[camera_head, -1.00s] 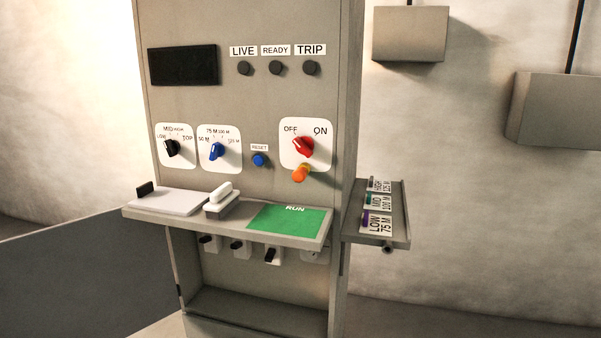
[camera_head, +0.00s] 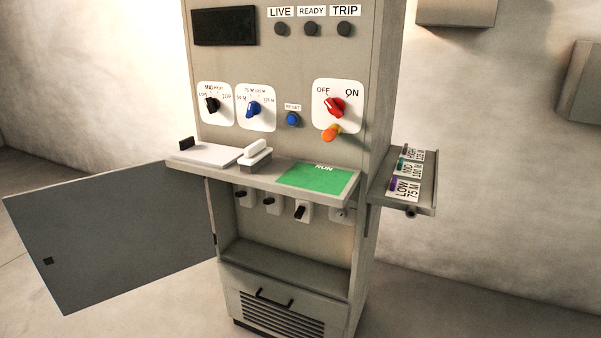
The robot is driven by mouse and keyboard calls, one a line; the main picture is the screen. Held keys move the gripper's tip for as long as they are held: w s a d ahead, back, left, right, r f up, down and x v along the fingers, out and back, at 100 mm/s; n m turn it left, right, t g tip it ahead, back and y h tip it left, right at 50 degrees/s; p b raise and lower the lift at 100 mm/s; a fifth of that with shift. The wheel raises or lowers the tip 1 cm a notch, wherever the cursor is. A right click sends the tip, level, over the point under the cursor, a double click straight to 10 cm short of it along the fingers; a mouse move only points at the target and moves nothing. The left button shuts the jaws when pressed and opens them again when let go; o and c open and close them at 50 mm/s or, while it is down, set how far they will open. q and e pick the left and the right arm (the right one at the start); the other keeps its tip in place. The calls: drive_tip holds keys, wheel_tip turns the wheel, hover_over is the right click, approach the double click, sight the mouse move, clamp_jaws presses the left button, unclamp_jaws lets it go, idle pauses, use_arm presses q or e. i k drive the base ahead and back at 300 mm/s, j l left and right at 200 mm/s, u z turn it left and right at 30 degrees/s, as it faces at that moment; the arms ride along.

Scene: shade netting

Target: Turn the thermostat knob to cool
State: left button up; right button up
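No thermostat and no knob marked cool shows in the head view. A grey control cabinet (camera_head: 300,75) stands in the middle. Its face carries a black knob (camera_head: 212,105) with a LOW, MID, HIGH, TOP scale. Beside it is a blue knob (camera_head: 253,109) with a scale in metres, 75 M among its marks. A red knob (camera_head: 335,107) sits under OFF and ON labels, with an orange piece (camera_head: 331,132) below it. Neither of my grippers is in view.
A shelf (camera_head: 262,184) juts from the cabinet, with a white pad, a white-handled block (camera_head: 256,155) and a green RUN panel (camera_head: 318,178). A grey door (camera_head: 110,238) hangs open at left. A side tray (camera_head: 428,200) holds labelled tags. Small switches line the wall below the shelf.

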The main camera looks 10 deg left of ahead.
sight(341, 215)
drive_tip(key=k+l+u, duration=0.2)
drive_tip(key=l, duration=0.15)
drive_tip(key=k+l+u, duration=0.2)
drive_tip(key=i+z, duration=0.2)
drive_tip(key=z, duration=0.25)
drive_tip(key=i+j+z, duration=0.15)
drive_tip(key=z, duration=0.3)
drive_tip(key=i+j+z, duration=0.1)
drive_tip(key=j, duration=0.2)
drive_tip(key=i+j+z, duration=0.25)
drive_tip(key=j, duration=0.3)
drive_tip(key=i+j, duration=0.15)
drive_tip(key=j, duration=0.2)
drive_tip(key=i+j, duration=0.15)
drive_tip(key=j, duration=0.25)
drive_tip(key=i+j, duration=0.15)
drive_tip(key=j, duration=0.2)
drive_tip(key=i+j+z, duration=0.1)
drive_tip(key=j, duration=0.25)
drive_tip(key=i+j, duration=0.15)
drive_tip(key=j, duration=0.25)
drive_tip(key=i+j, duration=0.15)
drive_tip(key=j, duration=0.2)
